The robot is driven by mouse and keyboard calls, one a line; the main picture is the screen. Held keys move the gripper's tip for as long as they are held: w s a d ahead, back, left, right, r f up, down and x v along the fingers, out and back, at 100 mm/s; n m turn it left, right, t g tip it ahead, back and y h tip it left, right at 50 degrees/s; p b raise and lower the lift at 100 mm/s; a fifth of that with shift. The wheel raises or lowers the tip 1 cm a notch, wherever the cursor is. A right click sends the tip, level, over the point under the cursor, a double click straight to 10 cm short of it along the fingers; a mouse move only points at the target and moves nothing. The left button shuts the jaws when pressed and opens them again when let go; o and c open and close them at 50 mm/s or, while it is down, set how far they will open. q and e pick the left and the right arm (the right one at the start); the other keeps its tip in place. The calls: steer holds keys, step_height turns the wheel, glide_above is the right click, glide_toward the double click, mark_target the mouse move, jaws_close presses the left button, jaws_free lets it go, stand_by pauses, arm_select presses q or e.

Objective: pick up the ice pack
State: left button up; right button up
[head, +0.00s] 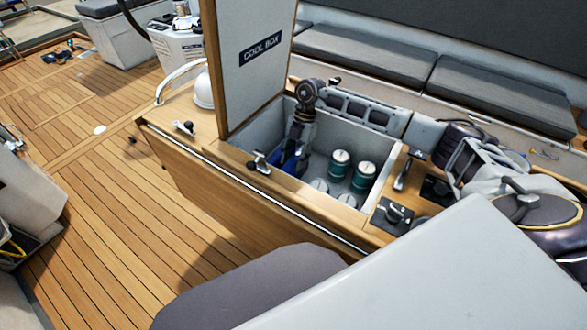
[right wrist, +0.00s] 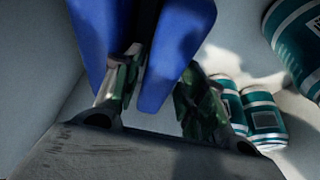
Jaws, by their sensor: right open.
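A blue ice pack (head: 291,163) stands in the left part of the open cool box (head: 237,158), partly hidden by my right gripper in the head view. In the right wrist view a blue slab of ice pack (right wrist: 178,50) stands upright between the fingers. Another blue slab (right wrist: 95,40) shows to its left, beyond the left finger; whether the two are one piece I cannot tell. My right gripper (head: 294,148) reaches down into the box and is open, its fingers either side of the right slab. It also shows in the right wrist view (right wrist: 160,92). My left gripper is not in view.
Several teal cans (head: 340,163) stand to the right of the ice pack in the box. The raised lid (head: 254,60) stands at the box's left end. Latches (head: 258,162) sit on the wooden rim. Cushioned seats (head: 365,52) lie behind.

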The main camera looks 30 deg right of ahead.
steer(key=shift+s+a+f, duration=0.1)
steer(key=shift+a+f, duration=0.15)
steer(key=shift+f, duration=0.4)
steer(key=shift+f, duration=0.25)
stand_by(0.7)
jaws_close()
